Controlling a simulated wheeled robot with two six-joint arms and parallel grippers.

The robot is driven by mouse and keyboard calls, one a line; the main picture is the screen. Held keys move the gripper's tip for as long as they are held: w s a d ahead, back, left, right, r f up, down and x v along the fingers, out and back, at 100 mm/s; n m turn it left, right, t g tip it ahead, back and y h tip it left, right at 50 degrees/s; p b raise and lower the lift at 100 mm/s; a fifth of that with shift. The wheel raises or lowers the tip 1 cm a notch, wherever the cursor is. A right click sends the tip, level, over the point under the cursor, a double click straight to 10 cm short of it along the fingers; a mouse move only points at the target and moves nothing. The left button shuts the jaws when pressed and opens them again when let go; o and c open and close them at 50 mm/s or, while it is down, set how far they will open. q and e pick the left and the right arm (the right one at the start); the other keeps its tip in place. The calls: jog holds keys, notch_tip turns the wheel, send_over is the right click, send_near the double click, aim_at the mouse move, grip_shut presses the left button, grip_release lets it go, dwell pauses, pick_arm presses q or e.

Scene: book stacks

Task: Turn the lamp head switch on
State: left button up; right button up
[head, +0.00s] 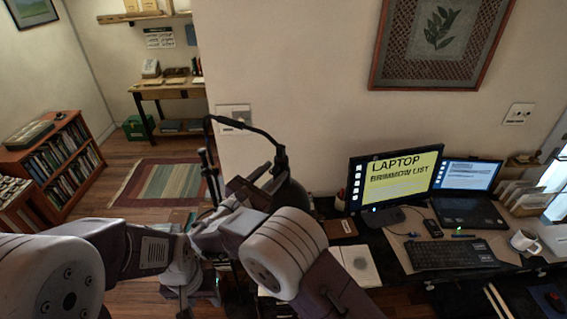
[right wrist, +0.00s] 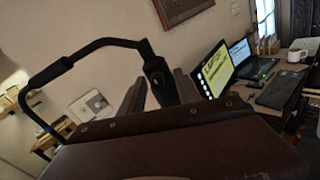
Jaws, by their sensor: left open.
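The black desk lamp stands by the wall in the head view, its thin arm (head: 245,127) bending down to a dark rounded lamp head (head: 291,193). In the right wrist view the lamp's bent arm (right wrist: 100,44) leads to a dark joint with a round knob (right wrist: 155,72); I cannot tell if this is the switch. My right gripper (right wrist: 158,95) has its fingers apart, with this part of the lamp seen between and beyond them; contact is unclear. My left gripper (head: 208,170) is open left of the lamp head, apart from it. My arms hide the lamp's base.
A desk at the right holds a monitor (head: 396,182), a laptop (head: 467,190), a keyboard (head: 450,254) and a white mug (head: 525,241). A bookcase (head: 52,163) stands at the left.

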jog(key=shift+w+d, duration=0.15)
jog(key=shift+w, duration=0.1)
jog(key=shift+s+a+r, duration=0.2)
jog(key=shift+s+a, duration=0.3)
jog(key=shift+s, duration=0.05)
jog(key=shift+s+a+r, duration=0.2)
jog(key=shift+s+a, duration=0.25)
jog(key=shift+s, duration=0.05)
jog(key=c, duration=0.6)
jog(key=shift+s, duration=0.1)
grip_shut()
jog(key=shift+d, duration=0.3)
pick_arm(q)
jog(key=shift+s+a+r, duration=0.15)
jog(key=shift+s+a, duration=0.3)
jog(key=shift+s, duration=0.3)
jog(key=shift+a, duration=0.1)
pick_arm(e)
jog(key=shift+a, duration=0.1)
